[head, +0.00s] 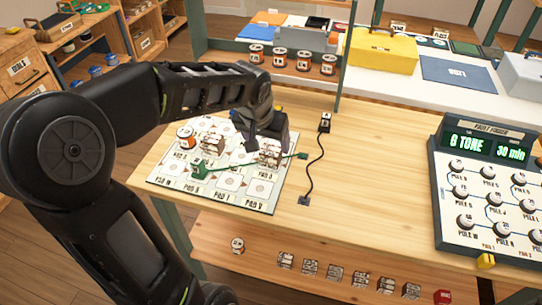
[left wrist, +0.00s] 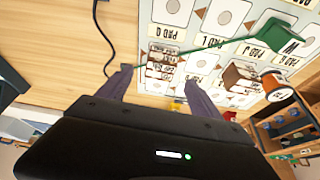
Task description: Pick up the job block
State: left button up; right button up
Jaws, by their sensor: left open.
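A small white-and-brown block with printed labels (head: 268,158) stands on the pad board (head: 228,200); I take it as the job block, though its print is too small to read. My left gripper (head: 264,138) is just above it, pointing down. In the left wrist view the fingers of my left gripper (left wrist: 158,76) are apart, with the block (left wrist: 162,62) seen between and beyond the fingertips. I cannot tell if they touch it. A similar block (head: 213,144) stands farther back left on the board. My right gripper is not in view.
A green piece marked W (head: 200,169) with a long thin green rod passes close to the block. An orange-and-white spool (head: 186,137) stands at the board's back left. A black cable (head: 317,160) lies right of the board. The fault finder panel (head: 490,185) is at right; bare wood lies between.

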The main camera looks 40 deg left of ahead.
aim_at(270, 151)
pick_arm(q)
jog(key=shift+x, duration=1.15)
jog(key=x, duration=0.5)
jog(key=shift+a+f, duration=0.1)
jog(key=shift+f, duration=0.1)
jog(key=c, duration=1.5)
